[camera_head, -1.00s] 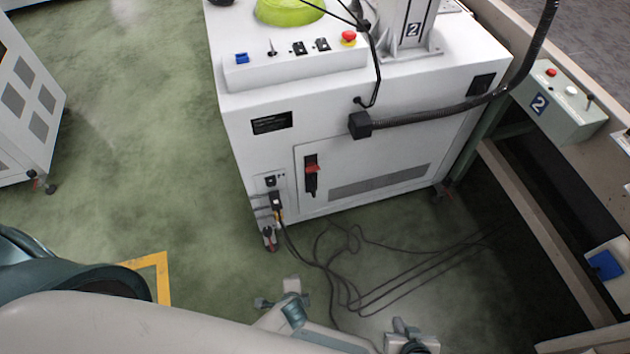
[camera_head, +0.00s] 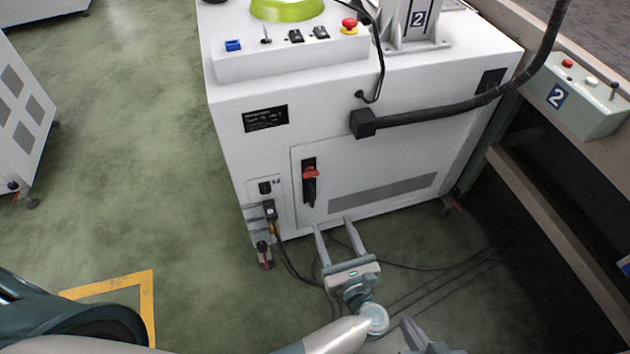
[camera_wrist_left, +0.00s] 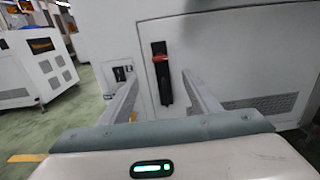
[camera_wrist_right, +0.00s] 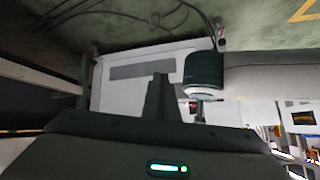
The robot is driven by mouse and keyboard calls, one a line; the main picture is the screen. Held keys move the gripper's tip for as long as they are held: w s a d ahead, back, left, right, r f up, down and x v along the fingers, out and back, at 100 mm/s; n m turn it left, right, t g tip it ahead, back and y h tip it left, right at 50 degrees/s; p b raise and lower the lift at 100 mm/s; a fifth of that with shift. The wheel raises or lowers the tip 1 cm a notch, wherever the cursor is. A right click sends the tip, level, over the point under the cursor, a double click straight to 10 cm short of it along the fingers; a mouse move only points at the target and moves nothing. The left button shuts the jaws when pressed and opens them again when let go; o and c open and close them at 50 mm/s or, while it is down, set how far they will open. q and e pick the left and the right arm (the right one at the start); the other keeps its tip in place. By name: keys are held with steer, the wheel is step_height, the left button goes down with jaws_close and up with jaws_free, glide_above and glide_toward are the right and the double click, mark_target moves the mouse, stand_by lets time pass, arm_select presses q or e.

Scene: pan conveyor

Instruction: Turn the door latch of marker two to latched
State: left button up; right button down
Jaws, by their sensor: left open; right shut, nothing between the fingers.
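The door latch (camera_head: 311,174) is a red handle on a tall black plate, on the door (camera_head: 375,170) in the front of the white cabinet marked 2 (camera_head: 419,19). The red part sits at the upper part of the plate; its exact turn is too small to tell. The latch also shows in the left wrist view (camera_wrist_left: 161,59), between the finger lines. My left gripper (camera_head: 333,222) is open and empty, below and in front of the latch, apart from it. My right gripper (camera_wrist_right: 160,82) is shut and empty; in the head view only part of it shows at the bottom edge.
A black hose (camera_head: 440,116) leaves a black box on the cabinet front, above the door. A socket panel with a plug (camera_head: 269,208) is left of the door. Cables (camera_head: 405,266) lie on the floor. A conveyor-side control box (camera_head: 575,95) is at right.

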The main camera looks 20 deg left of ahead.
arm_select(q)
steer(key=shift+w+a, duration=0.1)
steer(key=b, duration=0.1)
glide_toward(312, 177)
steer(key=x, duration=0.7)
steer(key=shift+w+r, duration=0.1)
steer(key=shift+w, duration=0.05)
steer(key=shift+x, duration=0.8)
arm_select(e)
steer(key=shift+w+a+r+t+y, duration=0.15)
steer(key=shift+w+a+r+t, duration=0.15)
steer(key=shift+w+r+t, duration=0.3)
steer(key=shift+w+a+r+t+y, duration=0.1)
steer(key=shift+w+a+r+t, duration=0.35)
steer(key=shift+r, duration=0.3)
steer(key=shift+w+a+r+t+y, duration=0.15)
steer(key=shift+w+a+r+t, duration=0.05)
steer(key=shift+w+r+t, duration=0.45)
arm_select(q)
steer(key=shift+b, duration=0.3)
steer(key=c, duration=1.1)
